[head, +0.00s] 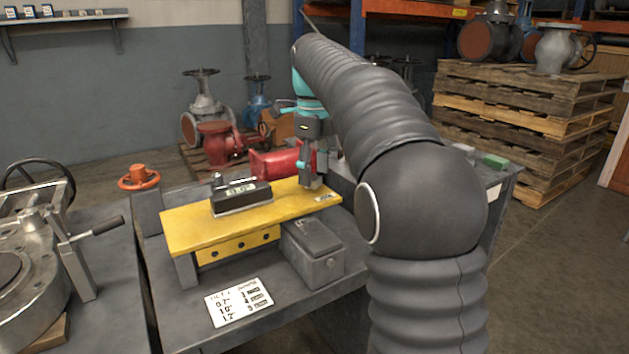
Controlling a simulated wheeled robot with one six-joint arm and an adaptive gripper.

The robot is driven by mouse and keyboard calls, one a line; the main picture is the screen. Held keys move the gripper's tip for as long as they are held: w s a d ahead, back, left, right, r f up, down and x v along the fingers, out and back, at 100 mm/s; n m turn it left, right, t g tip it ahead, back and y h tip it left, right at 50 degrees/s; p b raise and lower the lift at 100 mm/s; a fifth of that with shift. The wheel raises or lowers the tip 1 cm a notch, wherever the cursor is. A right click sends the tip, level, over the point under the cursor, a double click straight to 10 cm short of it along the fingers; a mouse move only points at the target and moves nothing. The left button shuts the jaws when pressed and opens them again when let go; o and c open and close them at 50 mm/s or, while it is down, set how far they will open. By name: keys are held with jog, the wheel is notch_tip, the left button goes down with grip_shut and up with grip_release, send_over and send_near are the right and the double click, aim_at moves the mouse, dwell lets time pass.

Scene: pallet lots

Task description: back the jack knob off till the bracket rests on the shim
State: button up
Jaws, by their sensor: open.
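The yellow bracket (205,232) is a long plate on the grey bench, with a front flange with several dark holes. An orange-red handwheel knob (138,176), which looks like the jack knob, stands by its left end on a grey block (147,208). My gripper (311,184) points down over the bracket's right end, open, well to the right of that knob. Whether its fingertips touch anything is unclear. The shim cannot be made out, and the contact under the bracket is hidden. A dark level-like instrument (241,198) sits on the bracket.
A grey box (313,252) stands at the bracket's front right. A written card (238,302) lies on the bench. A red cylinder (273,162) is behind the bracket. A metal fixture with a lever (97,225) stands at left. Pallets (530,120) are stacked at right.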

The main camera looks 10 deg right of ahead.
jog(key=shift+f, duration=0.6)
jog(key=c, duration=1.1)
jog(key=shift+c, duration=0.2)
jog(key=shift+r+n+p, duration=0.1)
jog(key=shift+n+p, duration=0.2)
jog(key=shift+p, duration=0.05)
